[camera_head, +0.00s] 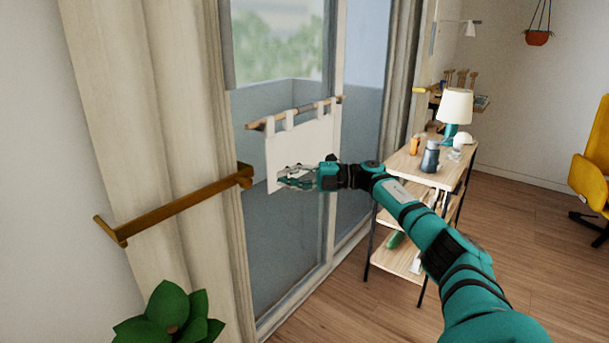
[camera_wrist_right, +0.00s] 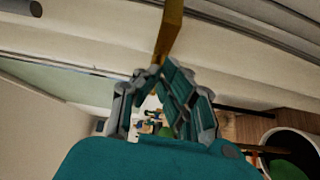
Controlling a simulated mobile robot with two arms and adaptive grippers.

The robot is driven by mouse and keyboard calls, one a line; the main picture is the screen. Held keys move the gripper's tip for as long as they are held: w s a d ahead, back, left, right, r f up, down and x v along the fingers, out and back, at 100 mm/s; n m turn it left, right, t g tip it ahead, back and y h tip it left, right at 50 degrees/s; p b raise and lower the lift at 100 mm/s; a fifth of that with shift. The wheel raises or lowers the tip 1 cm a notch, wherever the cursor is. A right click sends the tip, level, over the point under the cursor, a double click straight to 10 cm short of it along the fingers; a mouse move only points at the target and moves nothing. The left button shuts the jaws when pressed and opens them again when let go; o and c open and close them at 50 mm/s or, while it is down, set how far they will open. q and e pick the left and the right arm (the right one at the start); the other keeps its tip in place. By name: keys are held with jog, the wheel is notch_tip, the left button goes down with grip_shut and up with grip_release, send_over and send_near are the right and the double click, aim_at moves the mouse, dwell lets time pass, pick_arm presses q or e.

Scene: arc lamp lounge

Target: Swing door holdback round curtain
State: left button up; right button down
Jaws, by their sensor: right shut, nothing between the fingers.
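The brass-coloured holdback (camera_head: 180,204) is a long bar that crosses the front of the beige curtain (camera_head: 165,110) in the head view, with a bent piece at each end. The curtain hangs in long folds beside the glass door. My right gripper (camera_head: 281,182) is shut and empty, a little right of the bar's right end, in front of a white cloth panel. In the right wrist view the closed fingertips (camera_wrist_right: 157,70) point at the holdback (camera_wrist_right: 169,30), with pale folds behind. I cannot tell whether they touch. My left gripper is out of view.
The white cloth (camera_head: 300,145) hangs from a wooden rod (camera_head: 295,113) by the glass. A shelf unit (camera_head: 412,168) with a lamp (camera_head: 455,105) and bottles stands to the right. A leafy plant (camera_head: 170,315) is below the holdback.

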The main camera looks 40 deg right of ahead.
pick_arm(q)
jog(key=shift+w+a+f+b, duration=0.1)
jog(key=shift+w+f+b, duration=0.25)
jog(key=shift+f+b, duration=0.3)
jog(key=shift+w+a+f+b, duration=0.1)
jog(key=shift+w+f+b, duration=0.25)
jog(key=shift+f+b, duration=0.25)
pick_arm(e)
jog(key=shift+s+d+r, duration=0.1)
jog(key=shift+d, duration=1.3)
jog(key=shift+s+d+r, duration=0.1)
jog(key=shift+d, duration=1.3)
